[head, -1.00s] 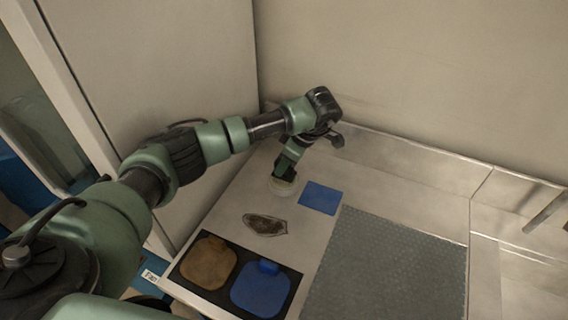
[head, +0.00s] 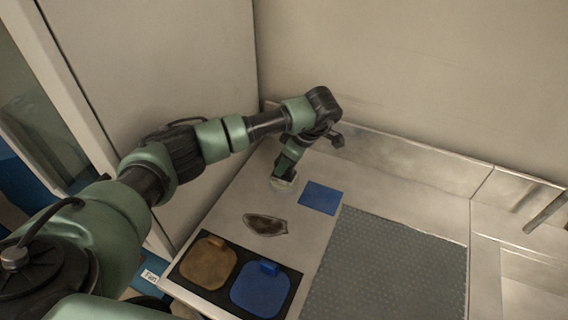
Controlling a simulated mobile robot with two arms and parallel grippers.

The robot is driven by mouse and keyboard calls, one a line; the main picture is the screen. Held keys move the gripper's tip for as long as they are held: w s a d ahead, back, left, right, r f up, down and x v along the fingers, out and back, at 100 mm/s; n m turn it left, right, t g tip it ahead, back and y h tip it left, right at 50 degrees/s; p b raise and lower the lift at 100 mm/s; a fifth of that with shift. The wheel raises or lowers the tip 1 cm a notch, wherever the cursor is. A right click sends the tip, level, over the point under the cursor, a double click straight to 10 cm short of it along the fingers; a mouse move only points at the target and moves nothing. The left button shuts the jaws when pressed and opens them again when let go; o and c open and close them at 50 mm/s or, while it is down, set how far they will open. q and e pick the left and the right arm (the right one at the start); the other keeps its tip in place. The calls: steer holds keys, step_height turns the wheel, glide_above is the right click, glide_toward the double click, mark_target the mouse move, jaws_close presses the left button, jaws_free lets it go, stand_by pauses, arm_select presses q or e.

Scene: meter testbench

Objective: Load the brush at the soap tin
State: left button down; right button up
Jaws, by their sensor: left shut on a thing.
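A small round pale tin (head: 283,188), which looks like the soap tin, stands on the bench left of a blue square. My left gripper (head: 285,177) points down right at the tin and covers much of it. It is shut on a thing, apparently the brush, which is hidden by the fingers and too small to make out. I cannot tell how deep the brush sits in the tin. My right gripper is not in view.
A blue square (head: 320,198) lies right of the tin. A brown, shell-like piece (head: 265,225) lies in front. A dark tray (head: 238,259) holds a brown pad (head: 208,264) and a blue pad (head: 262,291). A grey textured mat (head: 388,270) covers the right. Walls close off the back and left.

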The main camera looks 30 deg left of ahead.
arm_select(q)
steer(key=shift+f, duration=0.1)
steer(key=shift+r+p, duration=0.7)
steer(key=shift+r, duration=0.4)
steer(key=shift+r+p, duration=1.4)
steer(key=shift+r, duration=1.05)
